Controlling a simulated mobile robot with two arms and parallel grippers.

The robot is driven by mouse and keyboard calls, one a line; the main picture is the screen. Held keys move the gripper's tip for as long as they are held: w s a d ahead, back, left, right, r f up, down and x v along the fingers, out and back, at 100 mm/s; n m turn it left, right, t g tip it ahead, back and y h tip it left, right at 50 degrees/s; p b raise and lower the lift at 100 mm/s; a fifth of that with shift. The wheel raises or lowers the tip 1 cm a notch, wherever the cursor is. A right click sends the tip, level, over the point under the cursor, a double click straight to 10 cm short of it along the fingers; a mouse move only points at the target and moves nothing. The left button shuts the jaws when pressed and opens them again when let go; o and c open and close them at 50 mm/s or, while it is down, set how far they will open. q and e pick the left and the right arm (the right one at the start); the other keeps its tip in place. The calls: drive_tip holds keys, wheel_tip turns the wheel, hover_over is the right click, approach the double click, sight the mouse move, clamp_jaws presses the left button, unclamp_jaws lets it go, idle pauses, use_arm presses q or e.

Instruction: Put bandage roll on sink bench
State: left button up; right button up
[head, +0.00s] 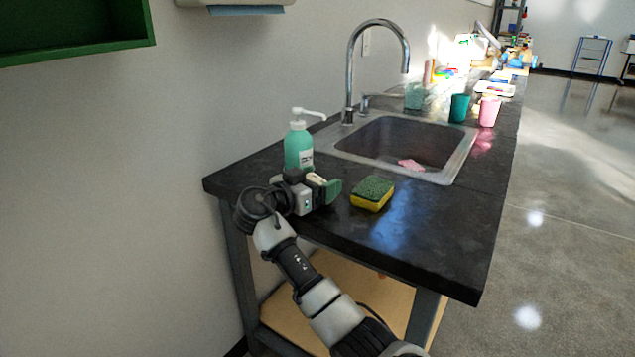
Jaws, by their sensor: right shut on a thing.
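The sink bench (440,225) has a dark top with a metal sink set into it. My right gripper (322,187) is over the near left part of the bench top, in front of the soap bottle and left of the sponge. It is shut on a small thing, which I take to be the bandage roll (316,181). Only a little pale and green shows at the fingertips, and the fingers hide most of it. I cannot tell whether it touches the bench top. My left gripper is not in view.
A green soap pump bottle (298,148) stands just behind the gripper. A yellow and green sponge (372,194) lies to the right. The sink (395,142) holds a pink item. Cups (489,111) stand beyond it. The bench's near right top is clear.

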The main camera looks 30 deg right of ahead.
drive_tip(key=shift+f, duration=0.15)
drive_tip(key=o, duration=0.8)
drive_tip(key=shift+c, duration=0.2)
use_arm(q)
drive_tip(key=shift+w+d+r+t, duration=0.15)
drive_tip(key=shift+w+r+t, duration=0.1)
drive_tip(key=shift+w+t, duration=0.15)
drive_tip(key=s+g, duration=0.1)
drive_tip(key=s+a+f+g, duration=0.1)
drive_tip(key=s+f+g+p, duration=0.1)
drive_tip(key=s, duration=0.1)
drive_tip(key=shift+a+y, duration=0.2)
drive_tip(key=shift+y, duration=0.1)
use_arm(e)
drive_tip(key=s+a, duration=0.2)
drive_tip(key=a, duration=1)
drive_tip(key=shift+s, duration=0.1)
